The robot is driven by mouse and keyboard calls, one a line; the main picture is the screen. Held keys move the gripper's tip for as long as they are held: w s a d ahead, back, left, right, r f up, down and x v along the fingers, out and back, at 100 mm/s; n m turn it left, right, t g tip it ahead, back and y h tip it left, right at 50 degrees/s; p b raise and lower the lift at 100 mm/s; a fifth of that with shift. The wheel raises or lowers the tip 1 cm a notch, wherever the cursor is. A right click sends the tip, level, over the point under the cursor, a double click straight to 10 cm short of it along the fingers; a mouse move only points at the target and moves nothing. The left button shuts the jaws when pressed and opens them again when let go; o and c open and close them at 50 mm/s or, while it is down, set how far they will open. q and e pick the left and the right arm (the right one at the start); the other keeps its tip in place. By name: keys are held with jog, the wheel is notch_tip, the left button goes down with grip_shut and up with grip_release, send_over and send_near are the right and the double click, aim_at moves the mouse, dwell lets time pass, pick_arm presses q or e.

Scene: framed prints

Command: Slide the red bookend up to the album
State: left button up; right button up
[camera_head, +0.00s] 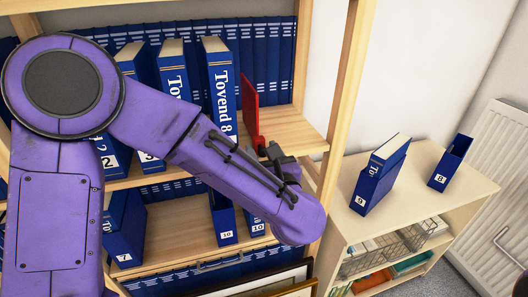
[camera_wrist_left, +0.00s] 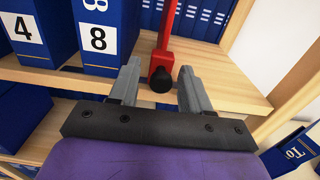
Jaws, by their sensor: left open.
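The red bookend (camera_head: 250,105) stands upright on the wooden shelf, to the right of the blue album numbered 8 (camera_head: 219,85), with a gap between them. In the left wrist view the bookend (camera_wrist_left: 163,60) has a black knob at its front lower end, and the album (camera_wrist_left: 100,35) is to its left. My left gripper (camera_head: 274,152) is at the shelf's front edge. In the wrist view the gripper (camera_wrist_left: 158,72) is open, with its fingers on either side of the bookend's knob; I cannot tell whether they touch it. My right gripper is out of view.
Blue albums fill the back of the shelf (camera_head: 295,135), with more standing to the left. A wooden upright (camera_head: 345,85) bounds its right side. Bare shelf lies right of the bookend.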

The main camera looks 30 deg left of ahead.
pick_arm(q)
jog(key=b+v, duration=0.3)
jog(key=v, duration=0.6)
jog(key=shift+d, duration=0.4)
jog(key=shift+o, duration=0.2)
